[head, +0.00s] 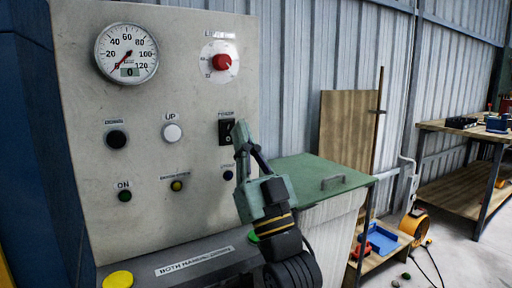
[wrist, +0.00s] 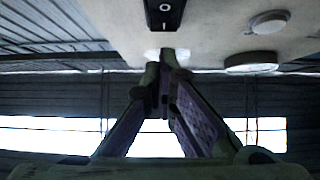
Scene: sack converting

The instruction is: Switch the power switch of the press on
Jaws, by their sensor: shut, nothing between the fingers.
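The power switch (head: 226,132) is a black rocker under a "POWER" label on the grey press panel (head: 110,220). In the wrist view the switch (wrist: 165,12) shows at the top middle, with a white ring mark and a short bar mark. My gripper (head: 241,128) is shut and empty, its tips just to the right of the switch in the head view. In the wrist view the fingertips (wrist: 167,56) sit below the switch in the picture, with a gap between them. I cannot tell whether the tips touch the panel, or which way the rocker is set.
The panel also has a dial gauge (head: 127,54), a red knob (head: 222,62), a white UP button (head: 172,132), a black button (head: 116,139) and small lamps. A yellow button (head: 118,279) sits below. A green-topped cabinet (head: 315,180) stands right, with a bench (head: 460,130) beyond.

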